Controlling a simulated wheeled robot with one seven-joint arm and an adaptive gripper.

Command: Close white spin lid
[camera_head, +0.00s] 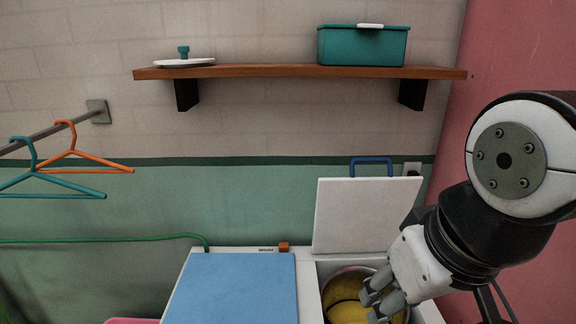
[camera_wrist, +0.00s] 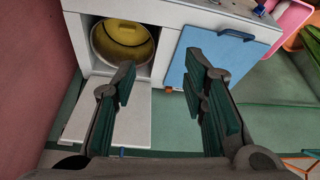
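The white spin lid (camera_head: 365,215) stands open and upright at the back of the spin side, with a blue handle (camera_head: 371,162) along its top edge. In the wrist view the lid (camera_wrist: 110,118) shows below the tub opening, between and left of the fingers. Below the lid is the open metal spin drum (camera_head: 345,277), with something yellow (camera_head: 347,311) in it. It also shows in the wrist view (camera_wrist: 123,42). My gripper (camera_head: 374,301) is open and empty, above or in front of the drum; its fingers (camera_wrist: 162,66) are spread wide and apart from the lid.
A shut blue lid (camera_head: 235,288) covers the left side of the machine, with an orange knob (camera_head: 284,247) behind it. A wooden shelf (camera_head: 270,71) holds a teal box (camera_head: 362,47) and a white pot lid (camera_head: 184,62). Hangers (camera_head: 100,160) hang on a rail at left. A pink wall (camera_head: 480,50) stands at right.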

